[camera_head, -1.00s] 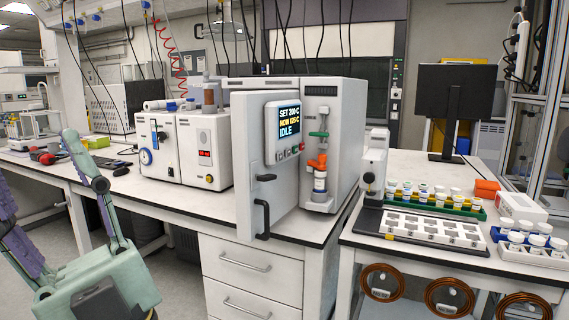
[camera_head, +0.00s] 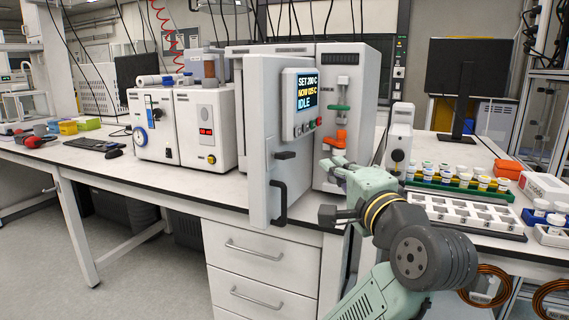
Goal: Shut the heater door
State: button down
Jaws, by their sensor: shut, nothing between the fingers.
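The heater is a white box (camera_head: 358,80) on the bench, and its door (camera_head: 262,140) stands ajar, swung out past the bench's front edge. The door carries a black bar handle (camera_head: 278,203), a black latch (camera_head: 285,155) and a lit display (camera_head: 303,92) reading SET 200 C, NOW 025 C, IDLE. The gap behind the door is hidden from this side. My gripper (camera_head: 333,170) is shut and empty, right of the door handle and in front of the heater's right part. It appears apart from the door.
An orange and green valve fitting (camera_head: 340,138) on the heater is close behind my gripper. A vial rack (camera_head: 460,186) and a white tray (camera_head: 465,212) stand to the right. A white instrument (camera_head: 182,128) stands left of the heater. Drawers (camera_head: 262,265) lie below the door.

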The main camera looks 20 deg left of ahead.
notch_tip(320, 180, down, 2)
jog(key=d+m+g, duration=0.1)
jog(key=p, duration=0.2)
send_near(294, 155)
jog(key=w, duration=0.3)
jog(key=shift+w+a+r+p, duration=0.15)
jog(key=shift+a+p, duration=0.2)
jog(key=shift+a, duration=0.45)
jog(key=shift+w+a+r+p, duration=0.1)
jog(key=shift+a+p, duration=0.2)
jog(key=shift+a, duration=0.5)
